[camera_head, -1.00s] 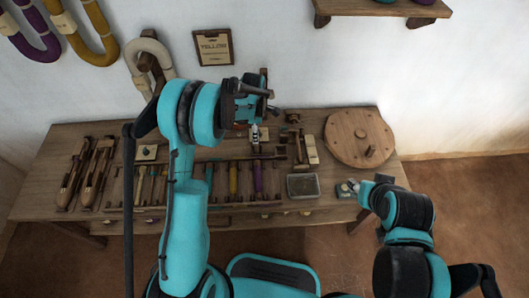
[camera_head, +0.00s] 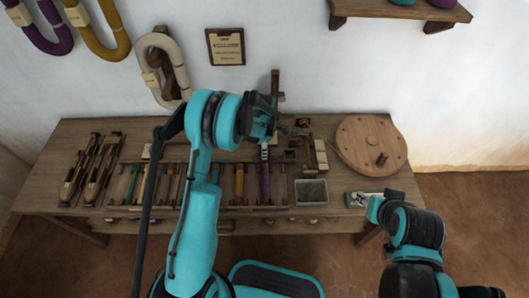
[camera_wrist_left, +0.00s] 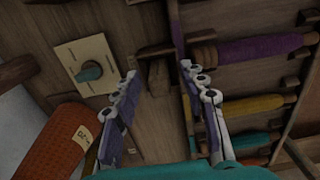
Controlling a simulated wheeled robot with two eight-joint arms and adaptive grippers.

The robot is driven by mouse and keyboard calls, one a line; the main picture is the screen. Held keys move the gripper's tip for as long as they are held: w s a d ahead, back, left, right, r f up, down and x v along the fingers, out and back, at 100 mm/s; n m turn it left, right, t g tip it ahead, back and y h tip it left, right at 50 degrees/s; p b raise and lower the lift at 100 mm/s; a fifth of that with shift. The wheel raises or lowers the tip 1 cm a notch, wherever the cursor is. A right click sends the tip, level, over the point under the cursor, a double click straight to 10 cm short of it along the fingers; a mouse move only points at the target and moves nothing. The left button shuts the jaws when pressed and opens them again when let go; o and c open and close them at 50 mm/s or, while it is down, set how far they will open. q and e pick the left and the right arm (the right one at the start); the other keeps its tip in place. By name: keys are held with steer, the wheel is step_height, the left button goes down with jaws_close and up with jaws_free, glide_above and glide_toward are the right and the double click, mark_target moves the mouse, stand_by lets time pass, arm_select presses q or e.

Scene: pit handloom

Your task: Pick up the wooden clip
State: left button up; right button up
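In the left wrist view a small brown wooden piece (camera_wrist_left: 158,77), which may be the wooden clip, lies on the bench between and just beyond my left fingertips. My left gripper (camera_wrist_left: 160,71) is open, with a finger on each side and nothing visibly held. In the head view my left gripper (camera_head: 265,152) points down over the back middle of the bench, and its arm hides part of what lies there. The clip cannot be made out clearly in that view. My right gripper (camera_head: 367,201) is low at the bench's front right; its fingers are too small to read.
Coloured spools (camera_wrist_left: 260,50) lie in a rack (camera_head: 285,203) close to my left gripper. A cream card with a teal knob (camera_wrist_left: 88,70) and an orange roll (camera_wrist_left: 50,142) are on its other side. A round wooden disc (camera_head: 365,140) and a grey tray (camera_head: 311,192) stand right.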

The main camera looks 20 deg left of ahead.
arm_select(q)
steer(key=c, duration=0.8)
steer(key=shift+r+p, duration=0.3)
steer(key=shift+r, duration=0.25)
steer(key=r+p, duration=0.1)
steer(key=r, duration=0.1)
steer(key=d+r+p, duration=0.1)
steer(key=r, duration=0.1)
steer(key=shift+s, duration=0.1)
steer(key=s+d+r+p, duration=0.1)
steer(key=d+r, duration=0.1)
steer(key=d, duration=0.1)
steer(key=s+d+r+p, duration=0.1)
steer(key=d+r, duration=0.1)
steer(key=d, duration=0.2)
steer(key=d+r+p, duration=0.1)
steer(key=d+r, duration=0.1)
steer(key=d, duration=0.1)
steer(key=shift+s+d, duration=0.15)
steer(key=shift+s, duration=0.25)
